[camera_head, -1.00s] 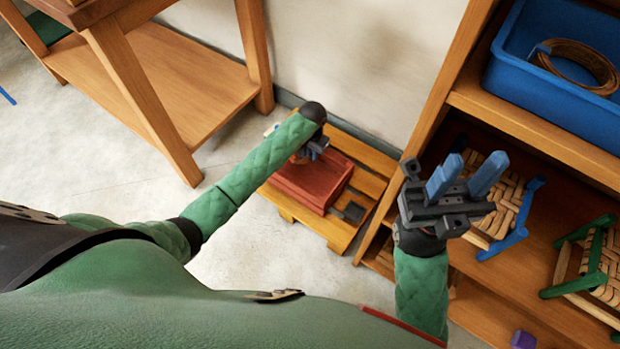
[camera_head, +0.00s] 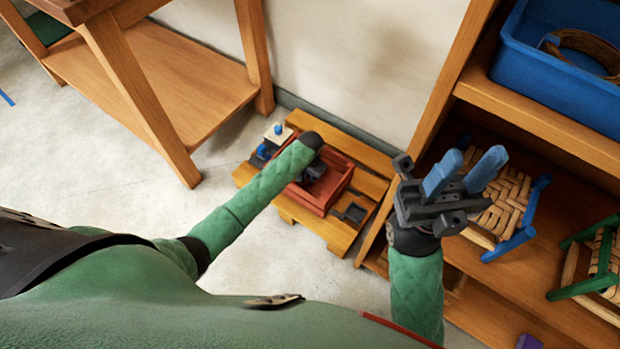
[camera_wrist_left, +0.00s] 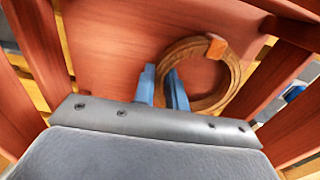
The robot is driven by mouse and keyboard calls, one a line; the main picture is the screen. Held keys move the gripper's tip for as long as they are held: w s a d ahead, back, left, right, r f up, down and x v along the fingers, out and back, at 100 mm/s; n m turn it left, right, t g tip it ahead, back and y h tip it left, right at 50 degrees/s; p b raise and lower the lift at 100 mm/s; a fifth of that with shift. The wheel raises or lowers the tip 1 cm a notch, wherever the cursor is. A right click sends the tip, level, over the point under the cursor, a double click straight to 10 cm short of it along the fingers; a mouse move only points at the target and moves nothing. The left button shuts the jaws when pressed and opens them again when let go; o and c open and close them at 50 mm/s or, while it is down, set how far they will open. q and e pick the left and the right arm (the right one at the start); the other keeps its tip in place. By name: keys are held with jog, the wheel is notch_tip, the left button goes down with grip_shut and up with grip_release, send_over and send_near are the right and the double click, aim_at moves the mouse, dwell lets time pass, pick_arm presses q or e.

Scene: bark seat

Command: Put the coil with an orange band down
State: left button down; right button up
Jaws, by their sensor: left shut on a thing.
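The coil with the orange band is a brown ring (camera_wrist_left: 238,82) in the left wrist view, its orange band (camera_wrist_left: 217,47) at the upper right. It is inside the red crate, whose slatted wall (camera_wrist_left: 285,75) surrounds it; I cannot tell whether it touches the floor. My left gripper (camera_wrist_left: 164,72) is shut on the coil's left side. In the head view the left gripper (camera_head: 313,172) is down in the red crate (camera_head: 343,184), partly behind my arm, and the coil is hidden. My right gripper (camera_head: 468,165) is open and empty before the shelf.
The crate stands on a wooden pallet (camera_head: 365,185) by the wall. A small white-and-blue object (camera_head: 277,134) is at the pallet's left. A blue bin (camera_head: 550,85) with another coil (camera_head: 585,48) stands on the right shelf. Woven stools (camera_head: 505,205) sit below. A wooden table stands left.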

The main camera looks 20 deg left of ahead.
pick_arm(q)
jog(key=shift+f, duration=0.55)
jog(key=c, duration=1.4)
grip_release()
jog(key=shift+f, duration=0.1)
jog(key=shift+c, duration=0.2)
